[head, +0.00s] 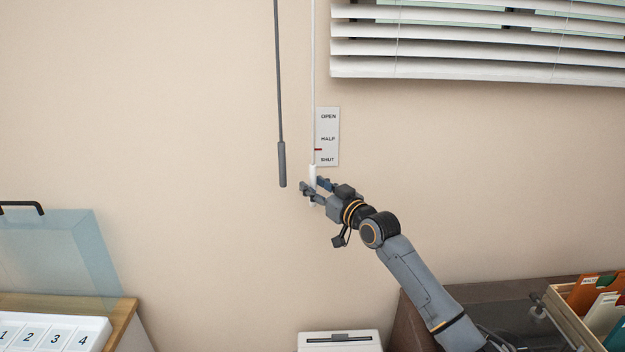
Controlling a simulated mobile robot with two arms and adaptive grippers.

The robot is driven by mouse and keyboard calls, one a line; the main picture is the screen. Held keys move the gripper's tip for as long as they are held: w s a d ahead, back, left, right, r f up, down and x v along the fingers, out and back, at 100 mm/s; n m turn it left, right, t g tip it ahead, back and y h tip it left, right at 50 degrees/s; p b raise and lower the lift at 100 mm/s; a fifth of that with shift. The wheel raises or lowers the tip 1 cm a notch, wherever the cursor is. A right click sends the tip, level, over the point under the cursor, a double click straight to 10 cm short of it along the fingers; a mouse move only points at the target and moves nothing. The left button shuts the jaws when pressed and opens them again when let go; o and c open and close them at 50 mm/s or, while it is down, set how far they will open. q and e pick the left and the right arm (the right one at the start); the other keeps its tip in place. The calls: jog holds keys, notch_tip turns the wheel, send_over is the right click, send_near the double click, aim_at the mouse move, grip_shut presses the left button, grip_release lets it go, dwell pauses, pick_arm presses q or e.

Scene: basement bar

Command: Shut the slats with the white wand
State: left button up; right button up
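The white wand (313,90) hangs down the wall, and its thicker white handle is at my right gripper (311,188). The gripper's fingers lie on either side of the handle; whether they press on it is too small to tell. A grey wand (281,120) hangs just left of it, apart from the fingers. My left gripper is out of view.
A translucent blue lid or box (55,255) and a white numbered panel (50,335) stand at the lower left. A white box with a slot (340,341) is at the bottom centre. A wooden crate of folders (575,325) is at the lower right. The wall around the wands is clear.

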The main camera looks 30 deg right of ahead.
jog(key=shift+w, duration=0.75)
grip_shut()
jog(key=shift+f, duration=0.1)
